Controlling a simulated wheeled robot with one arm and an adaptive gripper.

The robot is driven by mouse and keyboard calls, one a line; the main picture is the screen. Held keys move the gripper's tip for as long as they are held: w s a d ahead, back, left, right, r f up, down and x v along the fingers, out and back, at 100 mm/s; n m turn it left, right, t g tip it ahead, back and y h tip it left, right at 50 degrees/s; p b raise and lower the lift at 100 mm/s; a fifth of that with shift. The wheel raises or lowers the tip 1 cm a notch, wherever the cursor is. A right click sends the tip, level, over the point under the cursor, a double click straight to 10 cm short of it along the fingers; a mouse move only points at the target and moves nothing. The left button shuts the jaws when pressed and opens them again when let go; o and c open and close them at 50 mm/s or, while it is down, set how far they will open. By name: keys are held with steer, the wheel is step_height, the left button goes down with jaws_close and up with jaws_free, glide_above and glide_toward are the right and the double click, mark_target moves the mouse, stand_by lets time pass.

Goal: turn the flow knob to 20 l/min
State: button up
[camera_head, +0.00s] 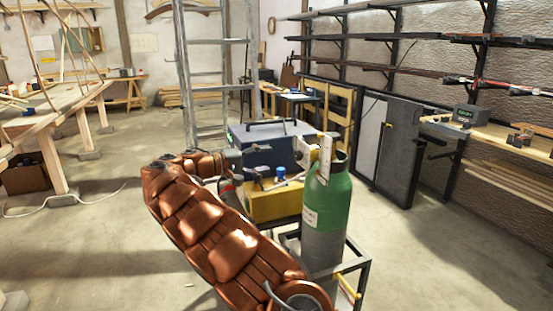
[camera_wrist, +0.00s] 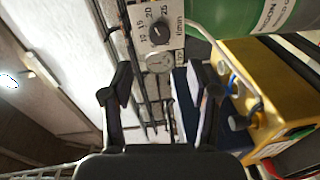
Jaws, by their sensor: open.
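In the wrist view, the flow knob (camera_wrist: 160,33) is a small black knob on a pale scale plate (camera_wrist: 178,42) with the marks 15, 20, 25 and l/min around it. Its pointer is too small to read surely. A round grey disc sits just below it. My gripper (camera_wrist: 160,68) is open and empty, its dark fingers on either side of the disc, with the knob beyond the fingertips and apart from them. In the head view, the green gas cylinder (camera_head: 325,205) stands right of my copper-coloured arm; the knob cannot be made out there.
A blue case (camera_head: 270,143) stands behind a yellow box (camera_head: 272,204), which also shows at right in the wrist view (camera_wrist: 288,82). The cylinder stands in a metal frame (camera_head: 350,270). A ladder (camera_head: 187,75) rises behind. Open concrete floor (camera_head: 90,240) lies at left.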

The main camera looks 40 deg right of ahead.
steer(key=shift+v, duration=0.95)
steer(key=shift+r, duration=0.1)
steer(key=s+a+r+y+p, duration=0.1)
steer(key=s+a+y+p, duration=0.15)
steer(key=s, duration=0.75)
steer(key=s+a+r+y+p, duration=0.15)
steer(key=s+y, duration=0.25)
steer(key=s, duration=0.6)
steer(key=s+a+f+n+t+y+p, duration=0.1)
steer(key=s+a+f+y, duration=0.2)
steer(key=s+a, duration=0.4)
steer(key=s+a+f+n+y+p, duration=0.1)
steer(key=s+a+f+y+p, duration=0.1)
steer(key=s+a, duration=0.6)
steer(key=s+a+f+n+t+y+p, duration=0.1)
steer(key=s+a+f+y, duration=0.4)
steer(key=a, duration=0.8)
steer(key=shift+s+f+n+t, duration=0.3)
steer(key=shift+s+f+n, duration=0.35)
steer(key=shift+s, duration=0.5)
